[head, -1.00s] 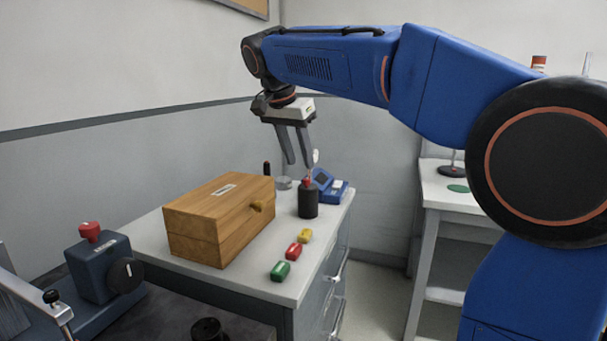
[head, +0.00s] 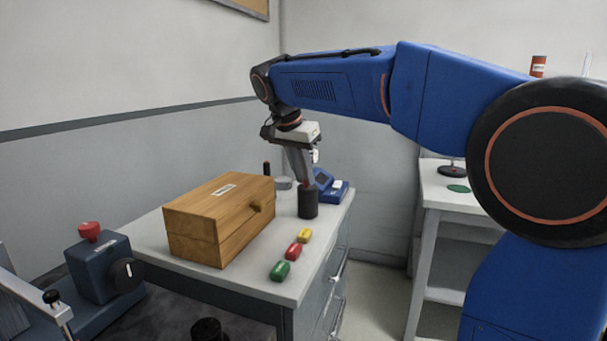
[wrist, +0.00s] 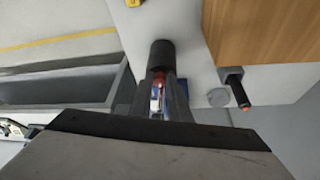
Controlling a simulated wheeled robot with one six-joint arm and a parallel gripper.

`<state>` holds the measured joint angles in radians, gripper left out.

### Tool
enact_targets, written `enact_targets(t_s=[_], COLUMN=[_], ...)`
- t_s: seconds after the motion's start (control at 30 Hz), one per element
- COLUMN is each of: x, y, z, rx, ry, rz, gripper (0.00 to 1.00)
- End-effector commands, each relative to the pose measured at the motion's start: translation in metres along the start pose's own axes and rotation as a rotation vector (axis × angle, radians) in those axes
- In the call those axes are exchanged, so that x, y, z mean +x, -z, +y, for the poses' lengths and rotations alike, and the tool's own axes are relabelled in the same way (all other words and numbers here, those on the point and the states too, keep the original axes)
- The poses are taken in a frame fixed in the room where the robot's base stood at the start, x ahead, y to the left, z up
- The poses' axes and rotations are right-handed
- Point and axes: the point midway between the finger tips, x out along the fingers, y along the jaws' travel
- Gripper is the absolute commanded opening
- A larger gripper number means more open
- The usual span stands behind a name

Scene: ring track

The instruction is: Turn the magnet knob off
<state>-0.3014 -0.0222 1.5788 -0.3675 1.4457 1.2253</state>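A dark blue block (head: 95,268) at the lower left carries a round black knob (head: 127,274) with a white mark on its front face. The mark stands roughly upright. I take this as the magnet knob; no readable label confirms it. A red button (head: 89,232) sits on top of the block. My gripper (head: 303,183) is far from it, low over a black cylinder (head: 308,204) on the cabinet. In the wrist view the fingers (wrist: 160,85) flank a small red and white item (wrist: 157,92) by the cylinder (wrist: 162,54). I cannot tell whether they grip it.
A wooden box (head: 215,225) stands on the cabinet top (head: 245,279). Green (head: 280,271), red (head: 293,251) and yellow (head: 304,235) pieces lie along its right part. A blue device (head: 330,188) sits behind the cylinder. A white shelf unit (head: 465,208) stands to the right.

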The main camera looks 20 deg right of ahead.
Motion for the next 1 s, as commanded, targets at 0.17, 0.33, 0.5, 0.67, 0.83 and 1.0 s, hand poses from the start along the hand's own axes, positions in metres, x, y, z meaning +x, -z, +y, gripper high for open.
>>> enact_targets(t_s=[0.17, 0.33, 0.5, 0.67, 0.83, 1.0], x=[-0.0001, 0.0001, -0.0002, 0.0006, 0.0008, 0.0011], y=[0.0, -0.0002, 0.0004, 0.001, 0.0018, 0.0032], z=[0.0001, 0.001, 0.003, 0.005, 0.0073, 0.0091], rx=[-0.006, -0.043, -0.127, -0.247, -0.396, -0.543], ry=[0.002, 0.017, 0.052, 0.102, 0.163, 0.226], rz=[0.0, 0.0, 0.001, 0.001, 0.0, 0.001], gripper=[0.0, 0.0, 0.0, 0.0, 0.0, 0.0])
